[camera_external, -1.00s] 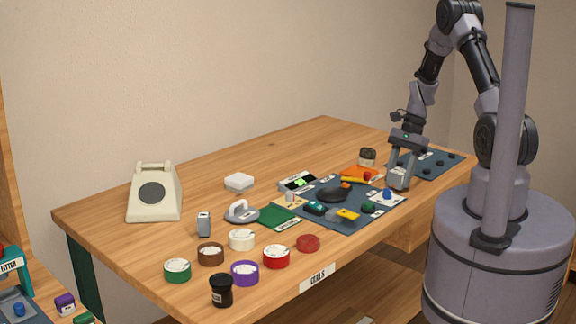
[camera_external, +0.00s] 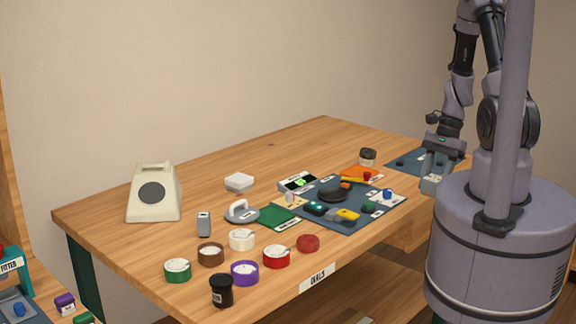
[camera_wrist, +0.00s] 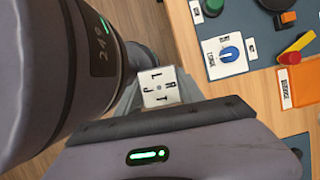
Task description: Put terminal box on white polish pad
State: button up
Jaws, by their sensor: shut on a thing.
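A small white square block with dark letters, seemingly the terminal box (camera_wrist: 160,87), sits between the fingers of my gripper (camera_wrist: 158,95) in the wrist view. My gripper is shut on it. In the external view my gripper (camera_external: 434,187) hangs at the table's right front edge, close to my base; the held block is hard to make out there.
Dark blue mats (camera_external: 345,222) hold small parts. A cream dial phone (camera_external: 154,192) is at the left. The back of the table is clear.

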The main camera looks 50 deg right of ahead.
jog(key=r, duration=0.5)
jog(key=w+r, duration=0.1)
jog(key=r, duration=0.2)
jog(key=shift+r, duration=0.25)
jog(key=w+a+f+m+t, duration=0.1)
jog(key=w+a+m, duration=0.15)
jog(key=w, duration=0.65)
jog(key=w+a+m+t, duration=0.2)
jog(key=w+m, duration=0.2)
jog(key=w, duration=0.5)
jog(key=w+a+r+m+t+h+p, duration=0.1)
jog(key=w+a+m+h, duration=0.35)
jog(key=w+a, duration=1.05)
jog(key=m+y+b, duration=0.2)
send_over(234, 176)
jog(key=s, duration=0.2)
jog(key=f, duration=0.6)
jog(key=shift+d+f, duration=0.2)
jog(key=shift+f, duration=0.1)
jog(key=f+b, duration=0.1)
jog(key=f, duration=0.1)
jog(key=f+b, duration=0.1)
jog(key=shift+w+f, duration=0.2)
jog(key=shift+f, duration=0.2)
jog(key=shift+r, duration=0.2)
jog(key=shift+f, duration=0.1)
